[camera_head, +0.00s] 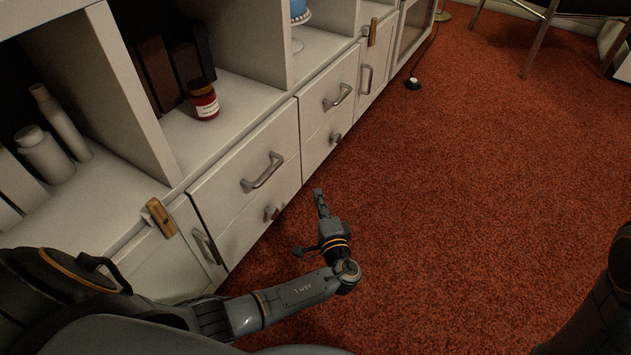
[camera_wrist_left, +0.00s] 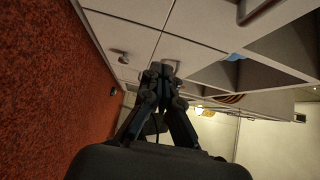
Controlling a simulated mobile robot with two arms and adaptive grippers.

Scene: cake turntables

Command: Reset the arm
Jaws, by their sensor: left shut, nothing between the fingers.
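My left arm comes in from the lower left in the head view. Its gripper (camera_head: 320,200) is shut and empty, held over the red carpet just in front of the white cabinet's drawers. In the left wrist view the gripper fingers (camera_wrist_left: 160,75) are together with nothing between them, and the drawer fronts show beyond them. Part of my right arm (camera_head: 600,300) shows at the right edge of the head view; its gripper is out of the picture.
The white cabinet (camera_head: 232,180) runs along the left with protruding drawer handles (camera_head: 263,172). Its shelves hold a red jar (camera_head: 203,99), pale bottles (camera_head: 45,155) and a blue cake on a stand (camera_head: 299,12). Open red carpet (camera_head: 480,180) lies right. A chair (camera_head: 540,40) stands far back.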

